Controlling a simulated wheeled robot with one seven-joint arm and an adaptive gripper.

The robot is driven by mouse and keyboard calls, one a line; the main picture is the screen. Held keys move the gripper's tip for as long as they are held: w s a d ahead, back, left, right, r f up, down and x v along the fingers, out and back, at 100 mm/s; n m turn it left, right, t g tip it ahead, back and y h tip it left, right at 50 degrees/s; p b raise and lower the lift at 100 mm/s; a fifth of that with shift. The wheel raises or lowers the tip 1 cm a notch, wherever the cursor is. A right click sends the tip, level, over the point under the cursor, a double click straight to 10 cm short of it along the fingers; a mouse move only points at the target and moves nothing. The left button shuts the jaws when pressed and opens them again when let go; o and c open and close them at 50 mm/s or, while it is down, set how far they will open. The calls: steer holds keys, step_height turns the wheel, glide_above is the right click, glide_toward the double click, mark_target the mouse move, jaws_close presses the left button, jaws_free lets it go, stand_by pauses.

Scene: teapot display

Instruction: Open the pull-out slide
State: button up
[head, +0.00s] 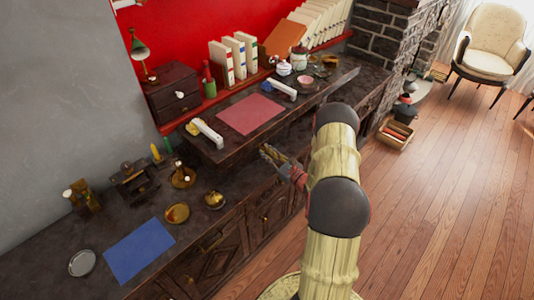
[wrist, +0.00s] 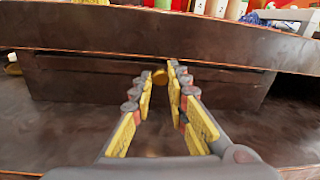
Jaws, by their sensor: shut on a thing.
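The pull-out slide (wrist: 75,78) is a dark wooden panel under the raised shelf, wide across the wrist view. A small round brass-coloured knob (wrist: 160,77) sits at the middle of its front. My gripper (wrist: 161,72) has its yellow-padded fingers closed on the knob, one on each side. In the head view my gripper (head: 268,155) reaches from the right to the front of the raised shelf. There the knob is hidden by my fingers and the slide's front is hard to make out. I cannot tell whether the slide is out at all.
The raised shelf (head: 205,150) carries a red mat (head: 250,114), white-handled items and books (head: 232,58). The lower counter (head: 55,240) has a blue mat (head: 139,250) and brass pieces (head: 177,213). Counter room in front of the slide is bare. Wooden floor (head: 440,210) is open at right.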

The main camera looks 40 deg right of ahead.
jaws_close()
stand_by(0.3)
steer(key=shift+s, duration=0.1)
steer(key=s+d+p, duration=0.1)
steer(key=s+p, duration=0.2)
steer(key=s, duration=1.8)
steer(key=shift+s+d, duration=0.25)
steer(key=shift+d, duration=0.1)
steer(key=shift+f, duration=0.1)
steer(key=shift+o, duration=0.7)
jaws_free()
steer(key=shift+o, duration=1.4)
steer(key=shift+s, duration=0.25)
steer(key=shift+o, duration=0.9)
steer(key=shift+w, duration=0.1)
